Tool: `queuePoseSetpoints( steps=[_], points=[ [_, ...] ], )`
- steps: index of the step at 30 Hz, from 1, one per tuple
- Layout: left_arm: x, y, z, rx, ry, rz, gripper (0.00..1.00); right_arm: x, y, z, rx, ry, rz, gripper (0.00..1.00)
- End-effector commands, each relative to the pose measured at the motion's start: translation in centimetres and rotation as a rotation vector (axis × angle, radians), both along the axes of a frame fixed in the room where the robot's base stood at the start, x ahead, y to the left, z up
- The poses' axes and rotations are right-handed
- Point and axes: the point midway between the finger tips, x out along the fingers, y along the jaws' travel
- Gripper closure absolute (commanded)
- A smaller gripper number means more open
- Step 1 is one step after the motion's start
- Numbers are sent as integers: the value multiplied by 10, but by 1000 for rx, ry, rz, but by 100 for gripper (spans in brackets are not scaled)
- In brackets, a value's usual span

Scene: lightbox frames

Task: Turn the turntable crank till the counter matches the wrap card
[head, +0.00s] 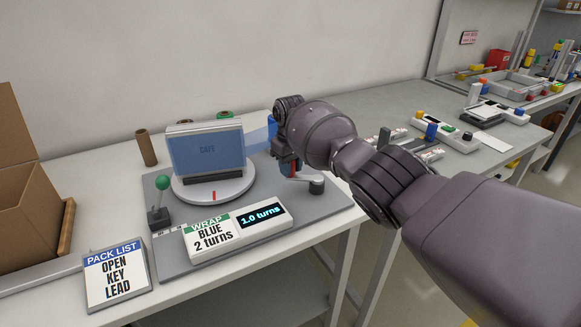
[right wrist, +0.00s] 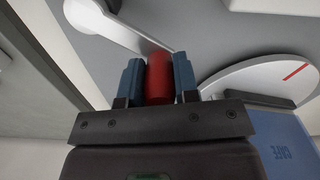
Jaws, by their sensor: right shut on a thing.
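The turntable (head: 238,189) is a round white disc with a red mark at its front edge. A box wrapped in see-through blue film (head: 208,152), marked CAFE, stands on it. The blue film (head: 258,139) stretches from the box to the right. The counter (head: 262,215) reads 1.0 turns. The wrap card (head: 210,233) reads WRAP, BLUE, 2 turns. My right gripper (right wrist: 159,80) is shut on the red crank handle (right wrist: 160,77), with a blue finger on each side. The crank arm (right wrist: 135,32) shows beside it. My left gripper is out of view.
A green-knobbed lever (head: 161,188) stands left of the turntable. A pack list card (head: 115,274) reads OPEN, KEY, LEAD. A cardboard box (head: 25,200) is at far left, and a brown tube (head: 146,148) stands behind. Other devices fill the right-hand bench.

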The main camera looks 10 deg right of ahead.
Motion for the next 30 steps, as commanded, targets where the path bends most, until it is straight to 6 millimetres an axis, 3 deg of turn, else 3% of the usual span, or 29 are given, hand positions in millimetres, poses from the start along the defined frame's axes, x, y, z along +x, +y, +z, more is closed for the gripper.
queuePoseSetpoints(
  steps=[3, 4, 9, 20, 30],
  points=[
    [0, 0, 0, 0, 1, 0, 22, 1, 0, 2, 0, -4, 2, 100],
    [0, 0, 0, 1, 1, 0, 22, 1, 0, 2, 1, -5, 2, 70],
    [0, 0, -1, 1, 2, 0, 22, 1, 0, 2, 1, -3, 2, 46],
    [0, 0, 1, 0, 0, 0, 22, 0, 0, 6, 1, -3, 2, 46],
    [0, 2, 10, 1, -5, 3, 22, 1, 0, 63, 1, -8, 2, 46]
  ],
)
